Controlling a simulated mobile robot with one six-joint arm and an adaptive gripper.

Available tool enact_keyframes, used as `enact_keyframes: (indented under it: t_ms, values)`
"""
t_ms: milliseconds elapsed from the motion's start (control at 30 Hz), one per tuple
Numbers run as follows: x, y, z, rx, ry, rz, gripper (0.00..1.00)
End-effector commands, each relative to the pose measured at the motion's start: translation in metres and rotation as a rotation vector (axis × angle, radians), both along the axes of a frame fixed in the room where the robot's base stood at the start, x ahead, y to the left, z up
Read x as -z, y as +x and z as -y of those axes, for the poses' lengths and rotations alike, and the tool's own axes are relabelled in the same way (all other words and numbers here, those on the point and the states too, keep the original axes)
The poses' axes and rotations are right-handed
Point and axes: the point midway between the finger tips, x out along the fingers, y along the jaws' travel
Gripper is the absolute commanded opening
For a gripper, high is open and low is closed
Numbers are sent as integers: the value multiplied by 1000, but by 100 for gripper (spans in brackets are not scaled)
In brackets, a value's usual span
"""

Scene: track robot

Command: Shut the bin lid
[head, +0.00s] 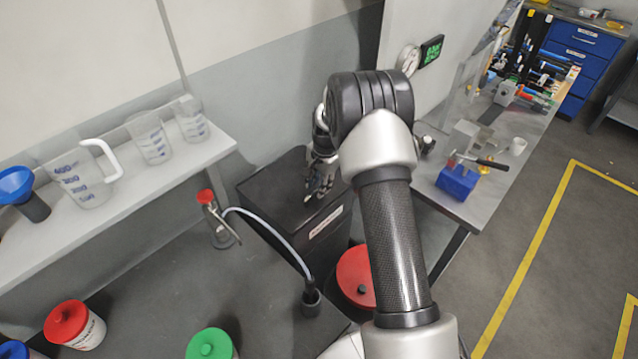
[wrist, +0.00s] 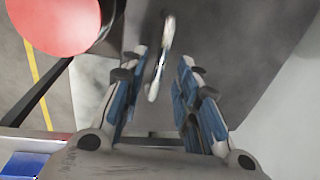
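The dark bin (head: 330,240) is a tall box with a white label on its front, against the wall. Its dark lid (head: 265,190) looks flat across the top; I cannot tell whether a gap remains under its edge. My gripper (head: 314,190) is low over the right part of the lid, pointing down. In the wrist view, my gripper (wrist: 164,60) has its two fingers apart. A pale, slim handle (wrist: 154,88) shows between them against the dark lid (wrist: 230,45). Clear space shows on both sides of the handle. Contact with the lid cannot be told.
A red round-lidded container (head: 352,268) stands beside the bin and shows in the wrist view (wrist: 50,22). A dark bench (head: 170,270) with a hose is in front. A shelf with jugs (head: 215,150) is left, a grey workbench (head: 440,205) right.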

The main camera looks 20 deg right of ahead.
Motion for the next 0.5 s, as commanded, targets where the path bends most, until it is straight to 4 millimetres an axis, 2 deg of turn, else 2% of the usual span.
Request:
enact_keyframes:
  t_ms: [67, 400, 500]
  values:
    - [0, 0, 0, 0, 0, 0, 22]
    - [0, 0, 0, 0, 0, 0, 0]
    - [0, 0, 0, 0, 0, 1, 0]
